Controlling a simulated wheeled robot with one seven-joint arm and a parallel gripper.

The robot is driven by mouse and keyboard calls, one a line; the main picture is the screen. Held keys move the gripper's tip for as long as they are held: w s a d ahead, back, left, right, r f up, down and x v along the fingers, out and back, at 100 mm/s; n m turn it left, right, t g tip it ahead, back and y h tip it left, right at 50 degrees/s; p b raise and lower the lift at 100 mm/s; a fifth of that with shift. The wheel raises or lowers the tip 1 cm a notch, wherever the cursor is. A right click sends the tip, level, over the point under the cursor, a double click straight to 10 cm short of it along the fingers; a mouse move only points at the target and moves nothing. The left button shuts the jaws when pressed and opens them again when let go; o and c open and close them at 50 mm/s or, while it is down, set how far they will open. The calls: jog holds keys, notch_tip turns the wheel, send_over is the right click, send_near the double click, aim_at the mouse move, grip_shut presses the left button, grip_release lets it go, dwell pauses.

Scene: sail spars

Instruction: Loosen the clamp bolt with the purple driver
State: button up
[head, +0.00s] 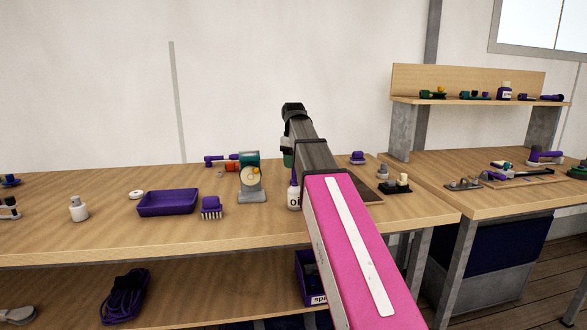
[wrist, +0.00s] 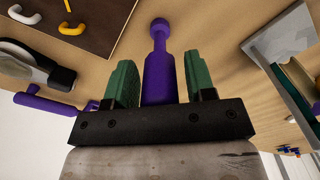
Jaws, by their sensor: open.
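My gripper (wrist: 160,64) is open in the wrist view, its two green fingers apart. A purple tool with a thick body, narrow neck and rounded end, likely the purple driver (wrist: 161,78), lies in the gap between the fingers. Gaps show on both sides of it. In the head view my arm reaches over the bench and mostly hides the gripper and this tool. A grey stand with a teal top and pale round face (head: 251,180) stands left of my arm. I cannot tell whether it is the clamp, and I cannot make out a bolt.
A dark board with hooks (wrist: 85,22) shows in the wrist view. The front left bench edge is clear.

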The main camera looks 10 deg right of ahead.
jog(key=c, duration=0.8)
jog(key=shift+r, duration=2.4)
jog(key=shift+d, duration=0.1)
